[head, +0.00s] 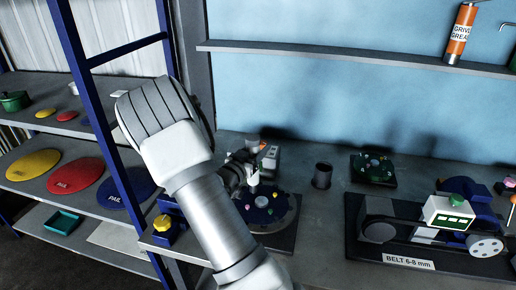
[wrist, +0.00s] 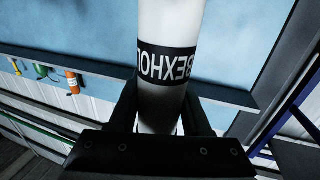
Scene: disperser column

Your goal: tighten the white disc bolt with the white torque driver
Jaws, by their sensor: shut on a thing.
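My gripper (head: 240,172) is at the middle of the head view, partly hidden by my own arm. In the wrist view its two dark fingers (wrist: 160,112) are shut on the white torque driver (wrist: 170,22), a white cylinder with a black lettered band. In the head view a small white part, probably of the driver (head: 253,179), shows below the gripper, over the dark blue disc (head: 268,213). The disc carries several small coloured bolts. I cannot make out the white bolt or whether the driver's tip touches it.
A dark cup (head: 322,176) and a green fixture (head: 374,167) stand right of the disc. A belt unit (head: 405,262) fills the bench's right. A yellow knob on a blue block (head: 163,229) is at left. A shelf (head: 350,54) runs along the wall above.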

